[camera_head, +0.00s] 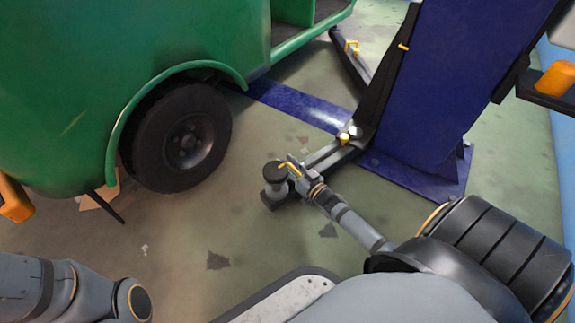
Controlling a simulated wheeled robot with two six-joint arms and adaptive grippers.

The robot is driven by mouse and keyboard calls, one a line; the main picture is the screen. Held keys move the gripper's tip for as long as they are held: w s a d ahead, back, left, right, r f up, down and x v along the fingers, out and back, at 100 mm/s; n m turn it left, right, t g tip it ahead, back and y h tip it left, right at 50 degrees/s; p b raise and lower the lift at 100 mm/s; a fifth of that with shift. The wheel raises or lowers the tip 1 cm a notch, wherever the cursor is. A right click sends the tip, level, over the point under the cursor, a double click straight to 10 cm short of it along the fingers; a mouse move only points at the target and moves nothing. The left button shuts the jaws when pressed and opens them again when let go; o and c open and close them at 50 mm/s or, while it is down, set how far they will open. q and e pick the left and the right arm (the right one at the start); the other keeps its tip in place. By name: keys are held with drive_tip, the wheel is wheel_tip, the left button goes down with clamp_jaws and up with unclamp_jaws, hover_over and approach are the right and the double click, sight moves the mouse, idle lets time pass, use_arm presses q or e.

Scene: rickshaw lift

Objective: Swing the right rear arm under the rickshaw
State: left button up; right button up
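The green rickshaw (75,85) fills the upper left, with its black rear wheel (180,137) on the floor. The blue lift post (450,85) stands at the right. A lift arm (335,157) reaches from the post's base toward the lower left. It ends in a round black pad (274,172), which is right of the wheel and outside the rickshaw's body. My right gripper (291,170) is at the pad end of this arm, close beside the pad. Its fingers are too small and overlapped to tell whether they grip. My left arm shows at the lower left, but its gripper is out of view.
A second lift arm (351,58) with a yellow pin reaches toward the rickshaw farther back. A blue floor strip (300,104) runs between post and rickshaw. The floor between wheel and pad is clear. A thin black rod (108,207) lies left of the wheel.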

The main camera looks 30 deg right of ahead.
drive_tip(key=shift+c, duration=0.5)
clamp_jaws()
drive_tip(key=shift+r, duration=0.1)
